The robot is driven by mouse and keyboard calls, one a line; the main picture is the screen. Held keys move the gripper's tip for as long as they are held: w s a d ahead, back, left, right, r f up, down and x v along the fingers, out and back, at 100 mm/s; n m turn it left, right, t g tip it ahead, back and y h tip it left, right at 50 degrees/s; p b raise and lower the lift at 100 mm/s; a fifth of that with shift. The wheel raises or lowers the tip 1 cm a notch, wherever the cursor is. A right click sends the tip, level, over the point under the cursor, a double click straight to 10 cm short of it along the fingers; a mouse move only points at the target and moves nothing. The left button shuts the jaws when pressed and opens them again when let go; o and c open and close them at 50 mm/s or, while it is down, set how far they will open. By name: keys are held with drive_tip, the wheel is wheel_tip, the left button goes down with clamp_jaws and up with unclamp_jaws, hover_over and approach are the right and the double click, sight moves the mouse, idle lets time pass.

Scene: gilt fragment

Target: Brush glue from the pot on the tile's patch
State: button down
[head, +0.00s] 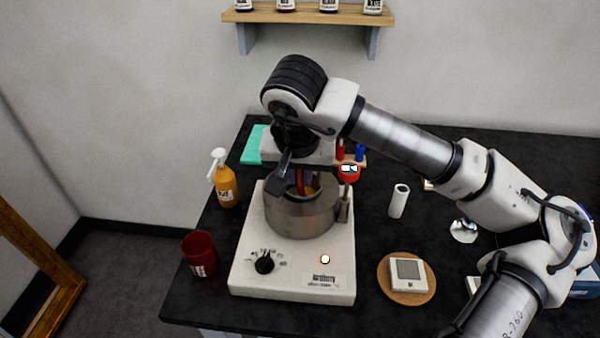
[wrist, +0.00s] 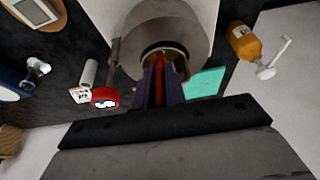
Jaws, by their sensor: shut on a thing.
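The glue pot (head: 300,218) is a metal vessel on a white hotplate; it also shows in the wrist view (wrist: 147,28), with amber glue (wrist: 178,58) inside. My gripper (head: 302,186) points down over the pot's mouth. In the wrist view, its dark purple fingers (wrist: 160,88) are shut on the red handle of a brush (wrist: 159,66), which reaches into the pot. The brush's tip is hidden. The white tile (head: 397,285) with a grey patch (head: 408,269) lies on a round cork mat (head: 408,300), right of the hotplate.
The hotplate (head: 290,285) has a knob and a lit lamp. A red cup (head: 200,254) and an amber pump bottle (head: 227,187) stand left. A red-topped post (head: 347,174) stands beside the pot. A white cylinder (head: 399,203) stands behind the tile.

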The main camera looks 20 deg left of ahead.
idle(0.6)
drive_tip(key=shift+r+p, duration=1.7)
drive_tip(key=shift+r, duration=1.8)
drive_tip(key=shift+f, duration=0.1)
